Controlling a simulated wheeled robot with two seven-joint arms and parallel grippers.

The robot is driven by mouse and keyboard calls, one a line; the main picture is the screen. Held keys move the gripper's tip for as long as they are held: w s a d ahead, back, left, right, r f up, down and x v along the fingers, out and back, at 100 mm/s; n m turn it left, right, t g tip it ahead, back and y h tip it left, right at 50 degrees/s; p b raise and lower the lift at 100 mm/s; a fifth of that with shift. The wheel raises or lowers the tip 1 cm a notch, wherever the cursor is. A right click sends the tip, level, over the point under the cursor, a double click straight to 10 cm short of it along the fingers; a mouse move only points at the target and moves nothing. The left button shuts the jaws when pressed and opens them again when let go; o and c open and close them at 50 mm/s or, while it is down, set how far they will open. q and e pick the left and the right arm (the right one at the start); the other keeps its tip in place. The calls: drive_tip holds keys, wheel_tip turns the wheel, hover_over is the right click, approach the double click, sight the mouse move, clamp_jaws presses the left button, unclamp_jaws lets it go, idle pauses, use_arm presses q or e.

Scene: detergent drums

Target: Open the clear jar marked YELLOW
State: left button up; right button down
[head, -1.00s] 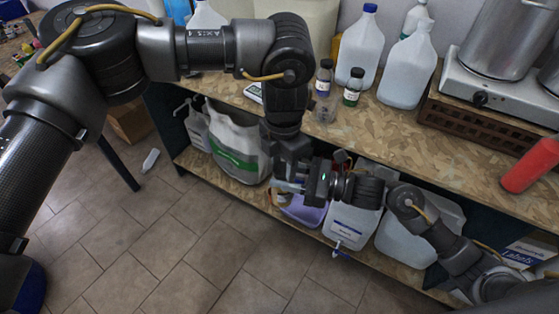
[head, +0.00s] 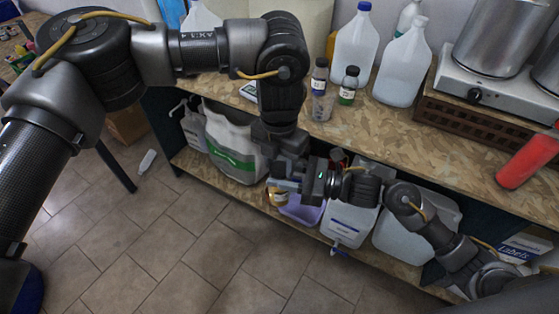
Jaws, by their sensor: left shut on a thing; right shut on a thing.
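My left gripper (head: 284,172) reaches straight down in front of the bench edge. My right gripper (head: 290,186) comes in from the right and meets it there. Both are shut, close together, on a small jar (head: 276,198) with a yellow-orange patch showing below the fingers. Most of the jar is hidden by the grippers. The left one is at its upper part, where the lid would be, and the right one is at its side. I cannot read any marking or see whether the lid is apart from the body.
The wooden bench (head: 420,140) holds small dark-capped bottles (head: 349,86), large jugs (head: 402,65) and a hot plate (head: 480,95) with metal pots. The lower shelf holds a white-green bag (head: 232,148) and a white canister (head: 348,222).

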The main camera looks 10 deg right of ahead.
use_arm(q)
drive_tip(key=shift+w+a, duration=0.15)
drive_tip(key=shift+w, duration=0.05)
idle(0.5)
drive_tip(key=o, duration=0.9)
drive_tip(key=shift+c, duration=0.2)
drive_tip(key=shift+o, duration=1.1)
drive_tip(key=shift+s, duration=0.1)
drive_tip(key=shift+r, duration=0.15)
